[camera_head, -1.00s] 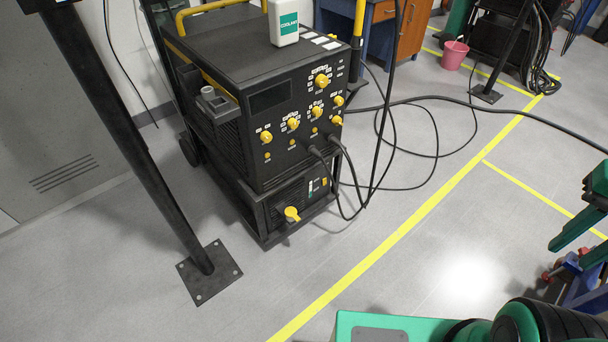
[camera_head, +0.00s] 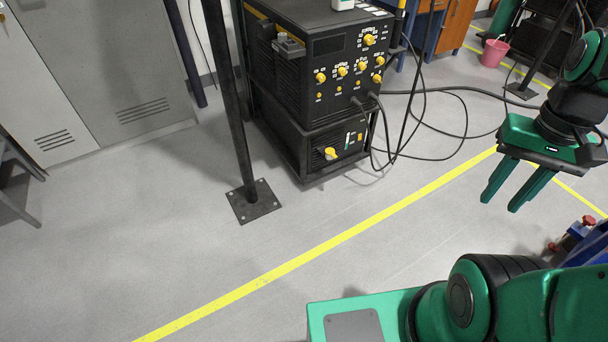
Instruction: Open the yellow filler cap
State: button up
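The black welding machine (camera_head: 317,75) stands on the floor at the upper middle. The yellow filler cap (camera_head: 330,153) is on the front of its lower unit and looks seated there. My gripper (camera_head: 500,200) hangs at the right with its two green fingers pointing down and apart, and nothing between them. It is well to the right of the cap and not touching the machine.
A black post with a floor plate (camera_head: 254,203) stands left of the machine. Black cables (camera_head: 466,135) loop over the floor to its right. A white bottle (camera_head: 343,3) stands on top. Red-and-blue equipment (camera_head: 585,238) is at the right edge. The floor in front is clear.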

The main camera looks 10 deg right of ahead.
aim_at(329, 151)
jog(key=k, duration=0.2)
jog(key=u, duration=0.3)
jog(key=i, duration=1.95)
jog(key=u, duration=0.35)
